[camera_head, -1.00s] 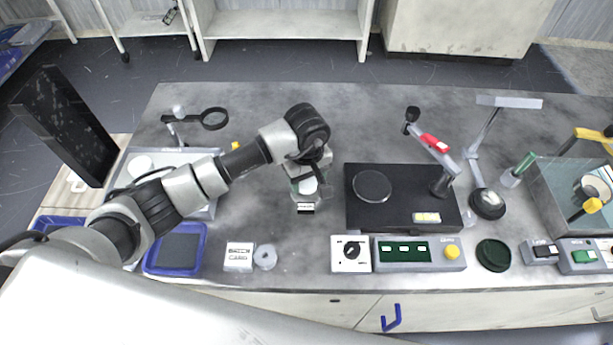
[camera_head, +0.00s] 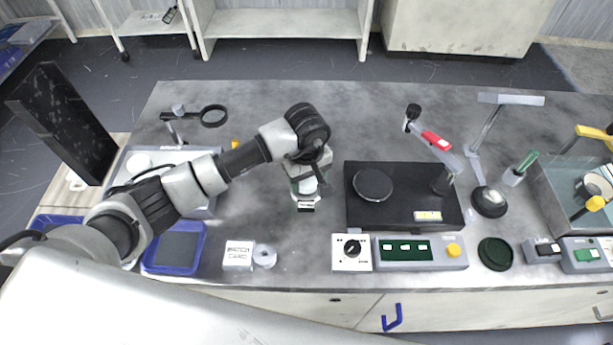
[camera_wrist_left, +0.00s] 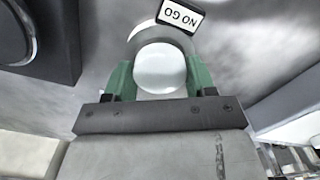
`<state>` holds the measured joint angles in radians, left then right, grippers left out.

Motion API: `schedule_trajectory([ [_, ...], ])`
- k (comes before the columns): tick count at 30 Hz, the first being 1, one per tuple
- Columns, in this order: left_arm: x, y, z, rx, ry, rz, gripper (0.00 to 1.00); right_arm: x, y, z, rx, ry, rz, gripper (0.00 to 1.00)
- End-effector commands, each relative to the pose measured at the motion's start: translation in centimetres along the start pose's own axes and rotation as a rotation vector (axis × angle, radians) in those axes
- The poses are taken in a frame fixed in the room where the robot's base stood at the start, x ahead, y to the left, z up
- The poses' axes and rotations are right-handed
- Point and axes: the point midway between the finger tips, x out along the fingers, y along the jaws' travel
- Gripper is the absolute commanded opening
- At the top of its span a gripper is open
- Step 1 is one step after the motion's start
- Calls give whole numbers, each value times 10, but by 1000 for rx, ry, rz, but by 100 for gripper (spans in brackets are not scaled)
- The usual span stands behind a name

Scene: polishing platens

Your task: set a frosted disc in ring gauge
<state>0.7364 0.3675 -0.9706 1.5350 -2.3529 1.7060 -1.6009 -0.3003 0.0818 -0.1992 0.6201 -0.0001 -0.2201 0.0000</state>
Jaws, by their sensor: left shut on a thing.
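My left gripper (camera_head: 307,187) points down over the middle of the bench. In the left wrist view its green fingers (camera_wrist_left: 159,78) are shut on a pale frosted disc (camera_wrist_left: 160,69), one finger on each side. The ring gauge (camera_wrist_left: 146,29) shows as a grey rim just beyond the disc, with a black-edged NO GO tag (camera_wrist_left: 180,14) beside it. The disc overlaps the ring in this view; I cannot tell whether it is inside or above it. In the head view the tag (camera_head: 306,208) shows below the gripper, and the hand hides most of the ring. My right gripper is out of view.
A black plate machine (camera_head: 405,218) stands close to the right of the gripper. A batch card block (camera_head: 238,255), a pale ring (camera_head: 264,255) and a switch box (camera_head: 351,252) line the front edge. A blue tray (camera_head: 176,266) is at left. Bench between is clear.

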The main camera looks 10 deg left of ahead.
Motion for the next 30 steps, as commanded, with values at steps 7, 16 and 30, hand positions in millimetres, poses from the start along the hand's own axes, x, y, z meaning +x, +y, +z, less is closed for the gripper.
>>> schedule_trajectory([
  [7,4,0,0,0,0,0,30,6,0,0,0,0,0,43],
  [16,3,0,0,0,0,0,30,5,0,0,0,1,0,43],
  [30,5,0,0,1,1,1,30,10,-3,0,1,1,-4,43],
])
